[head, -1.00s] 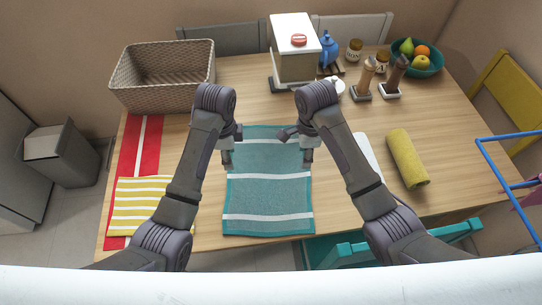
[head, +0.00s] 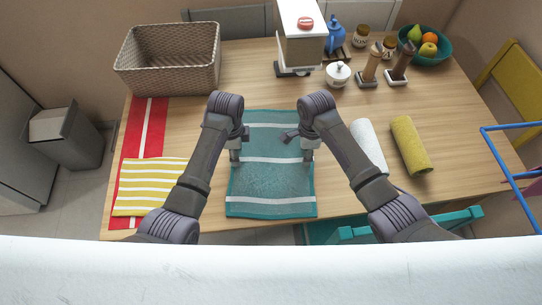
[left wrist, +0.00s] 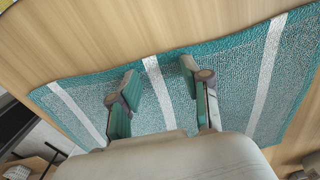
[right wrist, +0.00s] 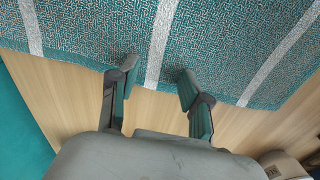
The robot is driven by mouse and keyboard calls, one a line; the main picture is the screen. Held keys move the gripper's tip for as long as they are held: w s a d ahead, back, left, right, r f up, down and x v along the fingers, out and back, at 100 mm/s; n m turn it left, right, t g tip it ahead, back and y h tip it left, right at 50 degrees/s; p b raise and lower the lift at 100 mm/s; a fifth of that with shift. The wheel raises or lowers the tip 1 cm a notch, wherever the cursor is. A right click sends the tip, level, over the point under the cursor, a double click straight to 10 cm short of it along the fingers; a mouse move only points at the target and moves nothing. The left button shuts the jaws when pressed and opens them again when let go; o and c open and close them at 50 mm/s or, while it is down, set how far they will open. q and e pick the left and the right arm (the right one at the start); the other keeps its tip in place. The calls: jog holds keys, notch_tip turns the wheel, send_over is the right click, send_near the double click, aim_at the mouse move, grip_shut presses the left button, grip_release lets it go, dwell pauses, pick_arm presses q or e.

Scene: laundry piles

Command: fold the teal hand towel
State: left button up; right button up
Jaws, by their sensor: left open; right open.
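The teal hand towel (head: 272,178) with white stripes lies flat and spread out on the table, its near edge close to the table's front edge. My left gripper (head: 236,155) is open over the towel's left edge; in the left wrist view its fingers (left wrist: 158,85) stand apart on either side of a white stripe. My right gripper (head: 308,152) is open at the towel's right edge; in the right wrist view its fingers (right wrist: 155,85) stand apart beside the middle stripe (right wrist: 160,50). Neither gripper holds cloth. Whether the fingertips touch the towel I cannot tell.
A yellow striped cloth (head: 148,187) lies over a red cloth (head: 143,130) at left. A wicker basket (head: 168,62) stands behind. A white roll (head: 367,145) and a yellow roll (head: 410,145) lie at right. A white box, jars and a fruit bowl (head: 425,48) stand at the back.

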pick_arm(q)
jog(key=shift+f, duration=0.25)
pick_arm(e)
jog(key=shift+f, duration=0.25)
pick_arm(q)
jog(key=c, duration=0.3)
pick_arm(e)
jog(key=c, duration=0.3)
pick_arm(q)
grip_shut()
pick_arm(e)
jog(key=shift+s, duration=0.1)
grip_shut()
